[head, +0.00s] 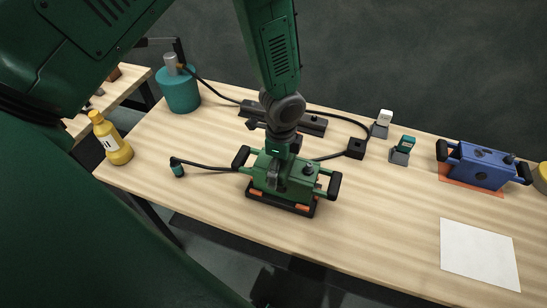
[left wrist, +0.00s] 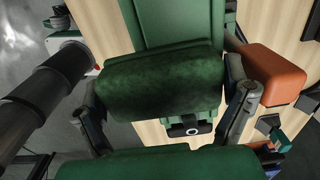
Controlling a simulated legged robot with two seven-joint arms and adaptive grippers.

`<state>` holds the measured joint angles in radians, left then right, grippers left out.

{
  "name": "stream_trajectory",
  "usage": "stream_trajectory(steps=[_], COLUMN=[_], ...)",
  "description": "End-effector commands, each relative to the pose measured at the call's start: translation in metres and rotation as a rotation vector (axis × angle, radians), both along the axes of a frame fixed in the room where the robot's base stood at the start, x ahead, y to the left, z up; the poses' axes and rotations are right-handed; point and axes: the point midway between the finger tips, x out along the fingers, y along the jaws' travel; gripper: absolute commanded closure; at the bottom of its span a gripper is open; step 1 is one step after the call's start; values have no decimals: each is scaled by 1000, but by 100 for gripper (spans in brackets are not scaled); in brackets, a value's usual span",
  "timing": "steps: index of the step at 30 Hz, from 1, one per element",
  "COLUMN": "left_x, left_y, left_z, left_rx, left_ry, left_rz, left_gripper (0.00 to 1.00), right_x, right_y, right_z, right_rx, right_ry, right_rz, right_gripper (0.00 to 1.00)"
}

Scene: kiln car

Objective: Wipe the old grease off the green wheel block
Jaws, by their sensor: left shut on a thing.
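The green wheel block (head: 318,180) sits on a black stand (head: 262,198) with orange pads in the middle of the bench. It has black handles at both ends. My left gripper (head: 276,184) comes down from above to the block's front-left part, seemingly touching it. In the left wrist view, a mottled dark-green, pad-like thing (left wrist: 160,82) fills the gap between my left fingers. I cannot tell from the head view what it is, as it blends with the block. The grease cannot be made out. My right gripper is not in view.
A yellow bottle (head: 112,140) and a teal canister (head: 179,91) stand at left. A black cable with a teal-ended plug (head: 178,170) lies left of the block. A blue block (head: 483,166) on an orange mat and a white sheet (head: 479,254) are at right.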

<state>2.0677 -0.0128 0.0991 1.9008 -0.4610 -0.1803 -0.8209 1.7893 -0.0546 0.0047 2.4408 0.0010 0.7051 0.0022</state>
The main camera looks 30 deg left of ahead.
Motion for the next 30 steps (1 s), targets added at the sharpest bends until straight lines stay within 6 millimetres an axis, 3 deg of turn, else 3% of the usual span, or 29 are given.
stream_trajectory(steps=[5,30], left_x=[0,0], left_y=[-1,1], left_z=[5,69], left_rx=[-3,-2], left_ry=[-1,-1], left_rz=[0,1], left_gripper=[30,30], right_x=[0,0], right_y=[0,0], right_z=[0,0], right_rx=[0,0], right_ry=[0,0], right_rz=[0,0], right_gripper=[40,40])
